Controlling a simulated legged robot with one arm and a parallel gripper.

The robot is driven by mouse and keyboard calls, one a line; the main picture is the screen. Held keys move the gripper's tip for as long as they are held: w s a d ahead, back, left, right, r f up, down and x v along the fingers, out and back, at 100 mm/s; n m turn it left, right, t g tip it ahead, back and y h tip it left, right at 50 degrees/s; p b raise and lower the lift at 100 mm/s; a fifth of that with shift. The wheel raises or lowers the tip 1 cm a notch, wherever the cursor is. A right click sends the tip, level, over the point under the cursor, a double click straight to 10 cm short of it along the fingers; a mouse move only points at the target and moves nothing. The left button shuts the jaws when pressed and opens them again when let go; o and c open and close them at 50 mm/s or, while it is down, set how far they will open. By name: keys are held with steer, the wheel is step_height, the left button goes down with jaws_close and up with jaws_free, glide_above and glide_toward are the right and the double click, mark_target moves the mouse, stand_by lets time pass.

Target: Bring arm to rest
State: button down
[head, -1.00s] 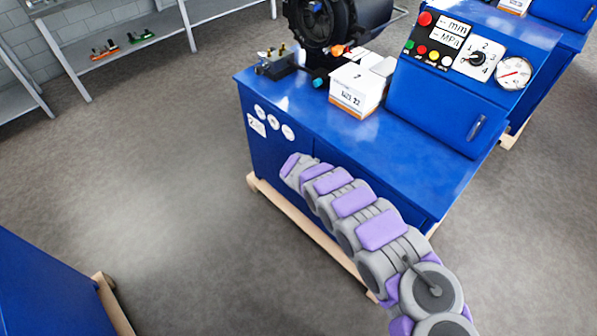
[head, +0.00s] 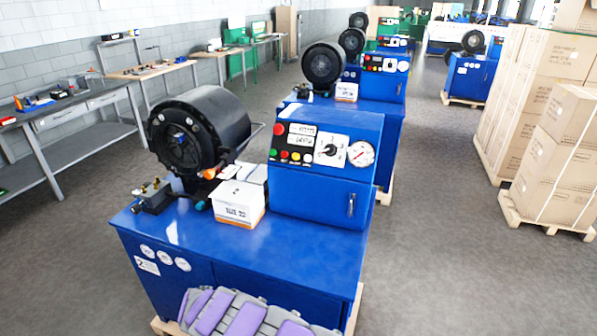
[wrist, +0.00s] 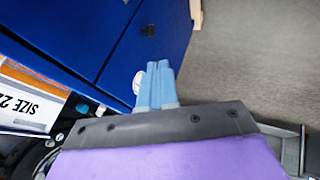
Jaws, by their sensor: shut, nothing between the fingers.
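My gripper (wrist: 156,85) shows in the wrist view with its two light blue fingers together and nothing between them. It points toward the blue cabinet (wrist: 130,45) of a crimping machine. A pale round shape beside the fingers is partly hidden. In the head view, my grey and purple arm (head: 245,315) lies low across the bottom edge, in front of the nearest blue crimper (head: 190,240). My gripper does not show in the head view.
A white box (head: 238,203) marked SIZE 22 stands on the crimper's top beside the black crimping head (head: 195,135); its label also shows in the wrist view (wrist: 22,100). More crimpers stand behind. Workbenches (head: 70,115) line the left wall. Stacked cartons (head: 565,150) stand right. Floor (head: 450,230) between is clear.

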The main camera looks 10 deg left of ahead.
steer(key=w+d+r+m+t+h, duration=0.1)
steer(key=w+d+r+m+h, duration=0.1)
steer(key=w+d+r, duration=0.6)
steer(key=w+d+r+m+h, duration=0.2)
steer(key=d+r+h, duration=0.15)
steer(key=d, duration=0.95)
steer(key=w+d+r+m+t+h, duration=0.15)
steer(key=w+d+r, duration=0.35)
steer(key=d, duration=0.5)
steer(key=s+d+r+m+g+h, duration=0.1)
steer(key=s+d+r+m, duration=0.1)
steer(key=d+r, duration=0.35)
steer(key=s+d+r+m+g+h, duration=0.1)
steer(key=s+d+r+m+g, duration=0.15)
steer(key=d, duration=0.65)
steer(key=s+d+r+m+g, duration=0.2)
steer(key=s+d+r+m, duration=0.15)
steer(key=s+d, duration=0.45)
steer(key=s+d+r+m+g, duration=0.15)
steer(key=s+d+r, duration=0.35)
steer(key=s, duration=0.5)
steer(key=s+f+g+y, duration=0.1)
steer(key=s+y, duration=0.1)
steer(key=s, duration=1)
steer(key=s+a+m+g+y, duration=0.1)
steer(key=s+g+y, duration=0.1)
steer(key=s, duration=1.1)
steer(key=shift+s+a+f+y, duration=0.2)
steer(key=shift+a+f+y, duration=0.1)
steer(key=shift+f, duration=0.05)
